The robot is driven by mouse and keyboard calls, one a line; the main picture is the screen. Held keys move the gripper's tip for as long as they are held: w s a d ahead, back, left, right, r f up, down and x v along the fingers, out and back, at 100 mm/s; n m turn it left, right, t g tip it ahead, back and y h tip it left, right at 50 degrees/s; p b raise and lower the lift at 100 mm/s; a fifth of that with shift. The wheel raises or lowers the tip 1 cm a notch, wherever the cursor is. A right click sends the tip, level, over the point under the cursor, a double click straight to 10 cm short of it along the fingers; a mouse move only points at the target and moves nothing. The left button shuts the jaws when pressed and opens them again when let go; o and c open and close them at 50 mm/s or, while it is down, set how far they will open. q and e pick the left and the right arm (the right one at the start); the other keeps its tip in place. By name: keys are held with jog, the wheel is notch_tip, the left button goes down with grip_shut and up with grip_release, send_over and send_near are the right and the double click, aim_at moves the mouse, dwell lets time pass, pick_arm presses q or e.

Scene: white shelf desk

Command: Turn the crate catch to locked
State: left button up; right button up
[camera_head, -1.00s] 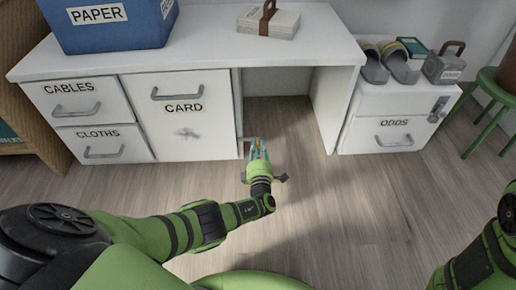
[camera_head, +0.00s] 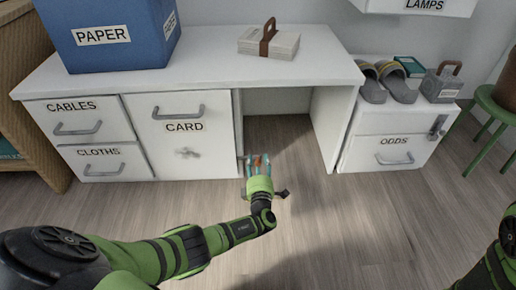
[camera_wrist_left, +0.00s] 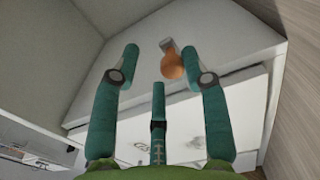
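In the left wrist view, an orange-brown rounded knob on a short grey metal piece (camera_wrist_left: 170,58) sits on a white panel (camera_wrist_left: 226,40). I cannot tell for sure whether it is the crate catch, or read any lock marking. My left gripper (camera_wrist_left: 168,70) is open; its teal fingers stand apart around the line to the knob, with no clear grip on it. In the head view the left gripper (camera_head: 258,168) is low at the desk's knee opening, with a bit of orange at its fingers. My right gripper is out of view.
The white desk (camera_head: 215,72) has CABLES, CLOTHS and CARD fronts, the last with a small metal fitting (camera_head: 187,153). A blue PAPER box (camera_head: 105,38) stands on top. Right are the ODDS cabinet (camera_head: 375,157) with a metal latch (camera_head: 438,125) and a green stool (camera_head: 490,97). The middle floor is clear.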

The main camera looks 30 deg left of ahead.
pick_arm(q)
notch_tip(320, 180, up, 8)
jog(key=shift+r, duration=0.25)
dwell(0.4)
